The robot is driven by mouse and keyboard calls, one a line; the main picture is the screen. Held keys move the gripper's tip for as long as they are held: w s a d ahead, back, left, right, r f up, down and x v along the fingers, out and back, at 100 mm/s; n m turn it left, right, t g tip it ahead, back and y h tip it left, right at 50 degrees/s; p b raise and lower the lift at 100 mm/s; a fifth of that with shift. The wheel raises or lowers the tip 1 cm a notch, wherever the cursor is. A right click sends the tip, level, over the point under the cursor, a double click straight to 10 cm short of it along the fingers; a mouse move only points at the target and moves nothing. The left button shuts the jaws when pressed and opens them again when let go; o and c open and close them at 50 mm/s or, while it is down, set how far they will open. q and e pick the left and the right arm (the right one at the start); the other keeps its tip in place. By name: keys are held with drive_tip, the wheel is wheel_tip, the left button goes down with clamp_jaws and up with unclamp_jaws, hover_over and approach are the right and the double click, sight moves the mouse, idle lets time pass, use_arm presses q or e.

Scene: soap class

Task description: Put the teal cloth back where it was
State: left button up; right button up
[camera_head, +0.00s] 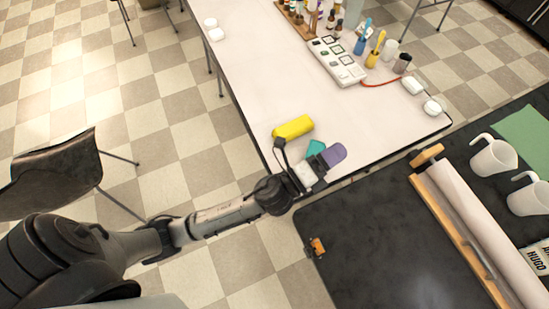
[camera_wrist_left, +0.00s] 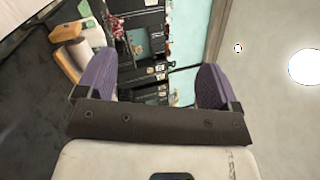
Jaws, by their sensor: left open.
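A small teal patch, which looks like the teal cloth (camera_head: 315,148), shows at the near end of the white table, just beyond my left gripper (camera_head: 322,163). The gripper partly hides it, and I cannot tell whether they touch. In the left wrist view the purple fingers of my left gripper (camera_wrist_left: 157,85) are wide apart with nothing between them. No cloth on the table can be made out in that view. My right gripper is not in view.
A yellow block (camera_head: 293,127) lies close beyond the teal patch. A power strip (camera_head: 338,62), cups and bottles stand farther back on the white table (camera_head: 240,50). A dark counter (camera_head: 370,240) at right holds a paper roll (camera_head: 475,220), white mugs and a green cloth (camera_head: 524,138).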

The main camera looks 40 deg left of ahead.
use_arm(q)
drive_tip(key=s+a+f+n+g+y, duration=0.75)
drive_tip(key=a+f+n, duration=0.35)
drive_tip(key=n, duration=0.4)
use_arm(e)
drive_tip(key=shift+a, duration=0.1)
use_arm(q)
drive_tip(key=s+f+n+g, duration=0.4)
drive_tip(key=s, duration=0.5)
drive_tip(key=s+a+f+n+g, duration=0.1)
drive_tip(key=s+f+n+g, duration=0.2)
drive_tip(key=s, duration=0.6)
drive_tip(key=shift+s+a+f+n+g, duration=0.2)
drive_tip(key=shift+f+n+g, duration=0.3)
drive_tip(key=shift+g, duration=0.45)
drive_tip(key=shift+w+h, duration=0.1)
drive_tip(key=shift+h, duration=0.15)
